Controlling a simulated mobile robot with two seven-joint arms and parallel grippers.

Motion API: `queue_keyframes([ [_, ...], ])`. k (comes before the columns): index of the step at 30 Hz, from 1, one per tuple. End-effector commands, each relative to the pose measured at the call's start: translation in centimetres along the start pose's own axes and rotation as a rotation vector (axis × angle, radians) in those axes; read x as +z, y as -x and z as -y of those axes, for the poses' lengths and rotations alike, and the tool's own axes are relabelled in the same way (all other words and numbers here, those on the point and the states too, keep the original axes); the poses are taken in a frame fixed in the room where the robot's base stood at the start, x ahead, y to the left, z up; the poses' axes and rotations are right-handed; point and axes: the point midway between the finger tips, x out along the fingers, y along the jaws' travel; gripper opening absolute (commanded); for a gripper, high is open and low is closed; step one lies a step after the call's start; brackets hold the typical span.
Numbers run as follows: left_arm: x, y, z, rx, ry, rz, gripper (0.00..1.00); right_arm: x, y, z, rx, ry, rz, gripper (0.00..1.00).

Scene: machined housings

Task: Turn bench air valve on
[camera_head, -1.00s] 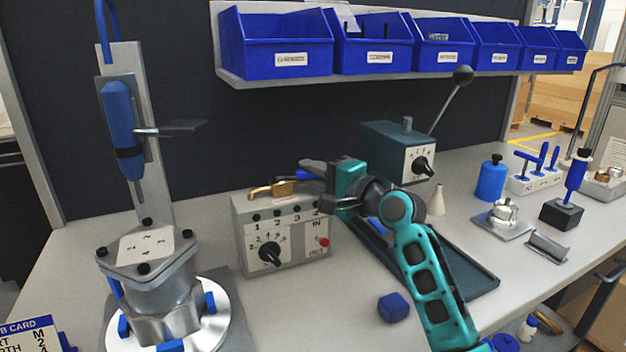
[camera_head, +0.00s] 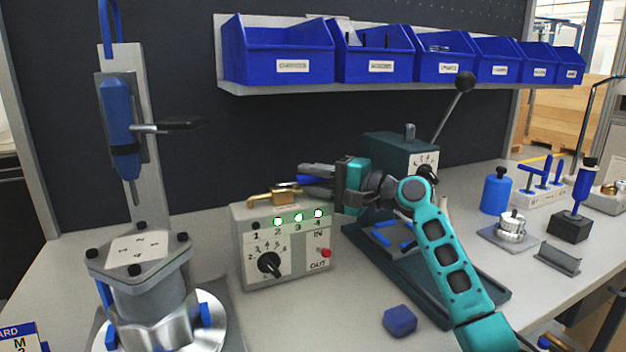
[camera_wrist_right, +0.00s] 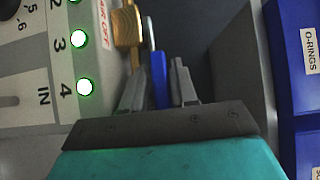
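The bench air valve is a brass body (camera_head: 272,197) on top of a grey control box (camera_head: 242,240). In the right wrist view the brass body (camera_wrist_right: 127,25) sits beside a red-lettered label reading "AIR OFF". A grey lever with a blue grip (camera_wrist_right: 158,78) runs from near it to between my right fingers. My right gripper (camera_head: 312,178) is at the box's upper right edge. Its fingers (camera_wrist_right: 160,72) stand apart on either side of the blue grip; they do not look clamped on it. In the head view the fingers hide most of the lever. My left gripper is out of view.
Lamps 2, 3 and 4 (camera_head: 298,218) on the box glow green. A press fixture (camera_head: 140,250) stands left. A dark green lever press (camera_head: 385,152) is behind my right arm. Blue bins (camera_head: 278,60) hang above. A blue block (camera_head: 400,321) lies on the open front bench.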

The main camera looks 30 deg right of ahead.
Motion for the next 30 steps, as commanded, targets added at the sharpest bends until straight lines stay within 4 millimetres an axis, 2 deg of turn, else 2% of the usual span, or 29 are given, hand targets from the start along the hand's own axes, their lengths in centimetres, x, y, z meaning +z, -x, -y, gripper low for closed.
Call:
queue_keyframes([
  [1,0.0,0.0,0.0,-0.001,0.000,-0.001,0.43,0.0,0.0,0.0,0.000,0.000,0.000,0.33],
  [4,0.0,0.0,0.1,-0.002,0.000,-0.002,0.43,0.0,0.0,0.0,-0.001,0.000,0.000,0.42],
  [14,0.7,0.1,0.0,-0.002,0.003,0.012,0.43,0.0,0.5,0.0,-0.002,0.000,-0.002,0.43],
  [17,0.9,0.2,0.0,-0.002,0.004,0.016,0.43,-0.1,1.8,0.0,-0.001,0.000,-0.003,0.43],
  [30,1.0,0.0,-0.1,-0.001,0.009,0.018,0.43,0.0,10.8,-0.1,0.002,0.001,-0.003,0.43],
])
